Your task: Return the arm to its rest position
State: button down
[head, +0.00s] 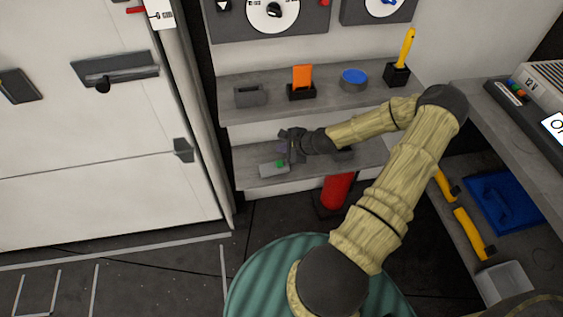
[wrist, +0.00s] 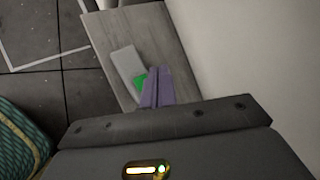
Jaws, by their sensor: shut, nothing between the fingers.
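My arm, in a tan cover, reaches from the bottom of the head view up and to the left. My gripper (head: 285,146) is at the lower wall shelf (head: 245,165), beside a small grey box with a green button (head: 273,168). In the wrist view the purple fingers of my gripper (wrist: 155,88) are together with nothing between them. The grey box (wrist: 126,68) with its green part shows just to the left of the fingertips, on the shelf (wrist: 160,30). I cannot tell whether the fingers touch it.
The upper shelf (head: 235,110) holds a grey holder (head: 251,95), an orange card (head: 302,76) in a black stand, a blue round dish (head: 354,77) and a yellow-handled tool (head: 407,47). A red cylinder (head: 337,190) stands below. A workbench (head: 475,110) is at the right, a white door (head: 90,130) at the left.

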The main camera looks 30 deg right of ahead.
dwell(0.3)
jog(key=shift+a, duration=0.1)
jog(key=s+a+r+n+g+h, duration=0.2)
jog(key=s+a+r+n+g, duration=0.1)
jog(key=s+a+r+n, duration=0.7)
jog(key=s+a+r+n+g+h, duration=0.25)
jog(key=s+a+r+n, duration=0.25)
jog(key=s+r+n, duration=0.5)
notch_tip(320, 180, up, 21)
jog(key=w+n+p, duration=0.1)
jog(key=w+p, duration=0.1)
jog(key=p, duration=1.7)
jog(key=shift+w+f+n, duration=0.15)
jog(key=shift+n, duration=0.25)
jog(key=shift+y, duration=0.25)
jog(key=shift+w, duration=0.15)
